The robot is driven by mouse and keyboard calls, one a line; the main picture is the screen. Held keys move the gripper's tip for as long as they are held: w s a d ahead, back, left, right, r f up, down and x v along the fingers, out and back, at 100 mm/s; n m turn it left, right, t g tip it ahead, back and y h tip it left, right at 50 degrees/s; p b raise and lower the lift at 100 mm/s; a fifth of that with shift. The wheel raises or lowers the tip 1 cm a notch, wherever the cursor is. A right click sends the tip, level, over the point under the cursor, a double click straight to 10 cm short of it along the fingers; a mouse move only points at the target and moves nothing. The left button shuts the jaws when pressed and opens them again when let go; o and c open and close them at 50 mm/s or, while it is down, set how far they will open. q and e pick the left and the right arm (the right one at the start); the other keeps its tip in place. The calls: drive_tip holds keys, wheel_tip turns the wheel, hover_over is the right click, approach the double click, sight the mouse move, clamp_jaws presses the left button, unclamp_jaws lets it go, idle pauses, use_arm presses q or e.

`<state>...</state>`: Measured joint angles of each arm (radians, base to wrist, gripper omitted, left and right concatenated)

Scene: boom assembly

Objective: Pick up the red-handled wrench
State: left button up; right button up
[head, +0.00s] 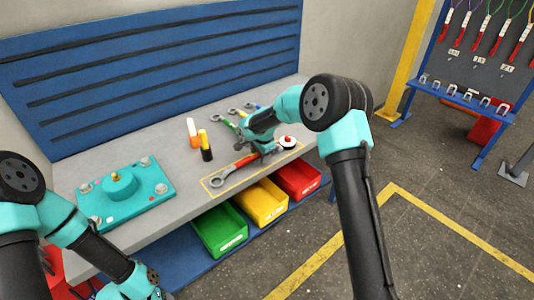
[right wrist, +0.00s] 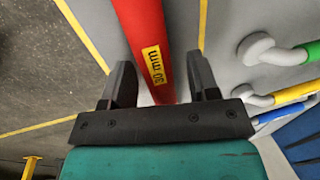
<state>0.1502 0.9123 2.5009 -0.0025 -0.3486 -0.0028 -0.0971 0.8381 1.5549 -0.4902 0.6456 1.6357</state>
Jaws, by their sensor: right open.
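The red-handled wrench (head: 246,161) lies on the grey workbench inside a yellow outline, its metal ring end toward the left. My right gripper (head: 262,152) is over its handle in the head view and hides part of it. In the right wrist view, the red handle (right wrist: 147,38) with a yellow "30 mm" label runs between the two black fingers of my open right gripper (right wrist: 160,82). A gap shows on each side; I cannot tell how far down the fingers reach. My left arm is at the lower left, its fingers out of view.
Wrenches with green (head: 230,124), yellow and blue handles lie behind. An orange-and-white bottle (head: 193,132) and a black-and-yellow one (head: 205,147) stand left of the wrench. A teal housing (head: 125,193) is further left. Green, yellow (head: 262,203) and red bins sit below the bench's front edge.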

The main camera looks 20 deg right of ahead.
drive_tip(key=shift+c, duration=0.5)
drive_tip(key=shift+r, duration=0.1)
clamp_jaws()
